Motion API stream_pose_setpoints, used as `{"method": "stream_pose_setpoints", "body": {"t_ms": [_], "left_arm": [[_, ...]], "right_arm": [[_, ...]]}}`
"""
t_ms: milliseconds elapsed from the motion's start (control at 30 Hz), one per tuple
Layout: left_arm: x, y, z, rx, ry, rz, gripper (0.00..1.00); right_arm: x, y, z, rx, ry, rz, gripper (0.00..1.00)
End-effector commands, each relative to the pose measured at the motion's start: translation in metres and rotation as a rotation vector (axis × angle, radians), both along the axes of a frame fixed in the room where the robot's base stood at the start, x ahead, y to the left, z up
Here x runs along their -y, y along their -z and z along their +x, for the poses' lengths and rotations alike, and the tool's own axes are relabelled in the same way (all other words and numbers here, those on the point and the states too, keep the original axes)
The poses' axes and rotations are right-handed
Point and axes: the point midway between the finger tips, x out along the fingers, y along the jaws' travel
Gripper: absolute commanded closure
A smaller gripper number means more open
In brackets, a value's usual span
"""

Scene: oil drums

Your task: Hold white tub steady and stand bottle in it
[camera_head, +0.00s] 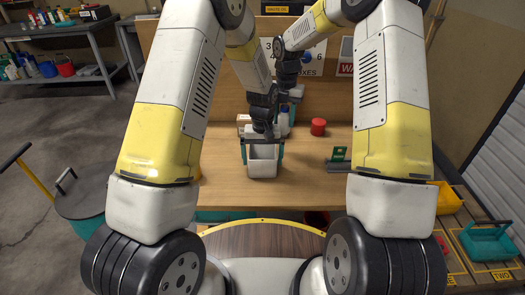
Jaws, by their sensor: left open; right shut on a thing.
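The white tub (262,165) stands on the wooden bench, its open top facing up. My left gripper (262,133) is open at the tub's far rim, pointing down; I cannot tell whether it touches. My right gripper (287,98) is higher and farther back, shut on what looks like the pale bottle (284,123). The bottle is upright, behind and right of the tub, outside it. The grip itself is too small and dark to see clearly, and the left gripper hides part of this area.
A red cylindrical container (318,127) stands right of the bottle. A green and grey item (338,161) lies farther right. The wooden back panel (220,70) closes off the bench's rear. The bench top (225,180) is bare left of the tub.

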Motion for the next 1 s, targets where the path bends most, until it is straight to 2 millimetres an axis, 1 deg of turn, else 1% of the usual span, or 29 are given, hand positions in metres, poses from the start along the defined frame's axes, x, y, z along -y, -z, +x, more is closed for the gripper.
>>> {"method": "stream_pose_setpoints", "body": {"t_ms": [300, 400, 500, 600, 767, 867, 967, 1000], "left_arm": [[0.001, -0.065, 0.001, 0.006, 0.001, -0.002, 0.0], [0.001, -0.084, 0.001, 0.005, 0.0, -0.002, 0.0], [0.001, -0.099, 0.001, 0.004, 0.0, -0.002, 0.0], [0.0, -0.108, 0.001, 0.002, 0.0, -0.001, 0.0], [0.0, -0.113, 0.0, 0.001, 0.0, -0.001, 0.0], [-0.002, -0.119, -0.001, 0.007, -0.001, -0.007, 0.0], [-0.009, -0.134, -0.005, 0.024, -0.002, -0.023, 0.0], [-0.014, -0.144, -0.007, 0.034, -0.003, -0.033, 0.0]], "right_arm": [[0.0, 0.0, 0.0, 0.0, 0.0, 0.0, 1.0], [0.0, 0.0, 0.0, 0.0, 0.0, 0.0, 1.0], [0.0, 0.0, 0.0, 0.0, 0.0, 0.0, 1.0], [0.0, 0.0, 0.0, 0.0, 0.0, 0.0, 1.0], [0.0, 0.0, 0.0, 0.0, 0.001, 0.0, 1.0], [0.001, 0.001, -0.001, 0.0, 0.032, -0.001, 1.0], [0.005, 0.003, -0.005, 0.0, 0.127, -0.002, 1.0], [0.007, 0.005, -0.007, 0.0, 0.187, -0.003, 1.0]]}}
